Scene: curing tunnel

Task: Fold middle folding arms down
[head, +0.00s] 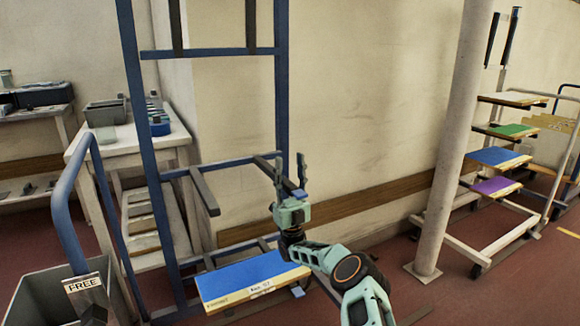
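A blue upright rack (158,190) stands at the left centre. Its middle crossbar carries two dark folding arms. The left middle arm (205,191) and the right middle arm (265,168) both stick out from the crossbar towards me, lowered rather than upright. My gripper (290,166) points up at the right middle arm's outer end, with its fingers apart. The fingers partly cover that end, and I cannot tell whether they touch it. Two upper arms, left (177,25) and right (250,24), stand upright at the top crossbar.
A blue board (250,277) lies on the rack's low level. A grey bin (45,298) with a FREE tag stands front left. A pale column (452,150) and a trolley with coloured boards (497,157) stand right. Tables with boxes stand behind left.

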